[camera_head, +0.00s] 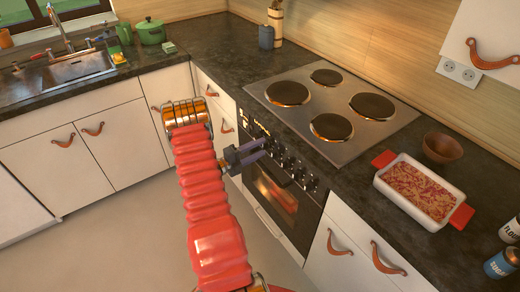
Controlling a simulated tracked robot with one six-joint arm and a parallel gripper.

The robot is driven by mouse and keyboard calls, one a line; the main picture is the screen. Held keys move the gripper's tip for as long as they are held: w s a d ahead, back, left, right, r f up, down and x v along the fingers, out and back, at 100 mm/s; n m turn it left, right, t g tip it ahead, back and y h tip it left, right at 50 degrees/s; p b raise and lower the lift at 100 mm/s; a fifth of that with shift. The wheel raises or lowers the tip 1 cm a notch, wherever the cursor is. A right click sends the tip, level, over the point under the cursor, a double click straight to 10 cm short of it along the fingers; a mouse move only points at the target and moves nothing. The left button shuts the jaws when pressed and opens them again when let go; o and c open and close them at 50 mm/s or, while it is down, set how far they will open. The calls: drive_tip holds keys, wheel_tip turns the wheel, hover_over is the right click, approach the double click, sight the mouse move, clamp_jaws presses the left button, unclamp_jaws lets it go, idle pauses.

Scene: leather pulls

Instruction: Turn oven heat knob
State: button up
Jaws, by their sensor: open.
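The oven (268,198) is a black-fronted unit set in the cabinets under the stove top. A row of several dark knobs (310,184) runs along its upper front panel; I cannot tell which one sets the heat. My gripper (264,149) is open, at the end of my red arm, with its fingers pointing right toward the middle of the knob row. The fingers hide some of the knobs. I cannot tell whether they touch one. A warm orange glow shows in the oven window.
A stove top (332,101) with several burners lies above the oven. A white baking dish (419,192) with red handles and a brown bowl (442,147) stand right of it. Cabinets with leather pulls (388,258) flank the oven. The floor (120,235) at left is clear.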

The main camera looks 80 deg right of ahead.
drive_tip(key=shift+s+d, duration=0.4)
drive_tip(key=shift+d, duration=0.05)
drive_tip(key=shift+c, duration=0.5)
drive_tip(key=c, duration=0.9)
drive_tip(key=shift+a, duration=0.15)
